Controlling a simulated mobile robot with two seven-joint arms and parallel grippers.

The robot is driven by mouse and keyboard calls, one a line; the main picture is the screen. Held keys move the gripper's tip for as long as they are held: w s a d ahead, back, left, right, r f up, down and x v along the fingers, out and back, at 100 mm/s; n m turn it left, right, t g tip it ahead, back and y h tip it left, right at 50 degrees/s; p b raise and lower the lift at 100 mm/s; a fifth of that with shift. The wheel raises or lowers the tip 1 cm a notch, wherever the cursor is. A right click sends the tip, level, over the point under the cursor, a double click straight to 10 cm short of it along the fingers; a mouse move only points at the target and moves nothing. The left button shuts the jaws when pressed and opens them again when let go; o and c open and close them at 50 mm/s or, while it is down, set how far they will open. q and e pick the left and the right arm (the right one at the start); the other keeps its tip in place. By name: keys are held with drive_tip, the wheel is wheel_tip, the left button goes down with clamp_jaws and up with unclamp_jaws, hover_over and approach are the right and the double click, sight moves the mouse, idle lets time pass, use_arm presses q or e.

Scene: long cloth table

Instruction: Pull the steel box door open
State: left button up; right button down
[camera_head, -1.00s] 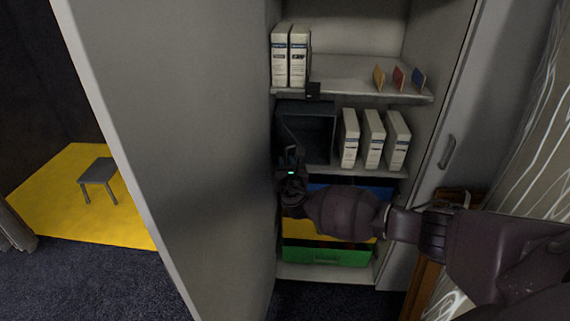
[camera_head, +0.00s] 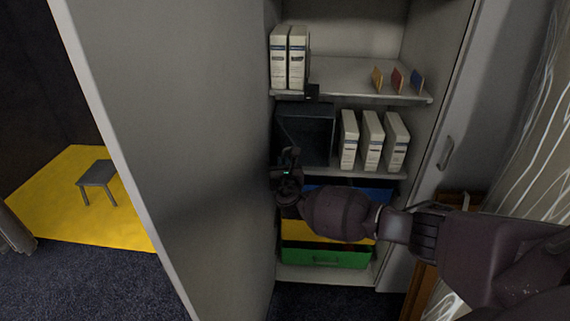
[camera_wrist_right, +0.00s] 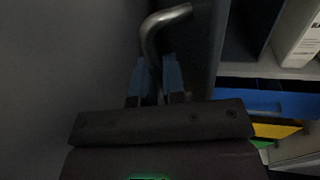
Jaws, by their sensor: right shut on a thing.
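The dark steel box (camera_head: 318,125) stands at the left end of the cabinet's middle shelf. My right gripper (camera_head: 288,158) is at its left front, close to the large grey cabinet door. In the right wrist view, the two blue fingers (camera_wrist_right: 155,80) are shut on a bent metal handle (camera_wrist_right: 168,17). A dark panel (camera_wrist_right: 207,40) stands just right of the handle. The gripper and shadow hide part of the box's front, and I cannot tell how far its door stands open. My left gripper is not in view.
The grey cabinet door (camera_head: 190,130) stands close on the left. White binders (camera_head: 372,140) stand right of the box. A shelf (camera_head: 350,78) with binders and small coloured cards is above. Blue, yellow and green drawers (camera_head: 325,257) lie below, partly behind my right arm.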

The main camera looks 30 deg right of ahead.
drive_tip(key=shift+w+a+m+g+h, duration=0.3)
drive_tip(key=shift+a+m+h, duration=0.1)
drive_tip(key=shift+a+h, duration=0.35)
drive_tip(key=c, duration=1.5)
unclamp_jaws()
drive_tip(key=shift+s, duration=0.1)
drive_tip(key=p+v, duration=0.2)
drive_tip(key=v, duration=0.8)
drive_tip(key=shift+s, duration=0.4)
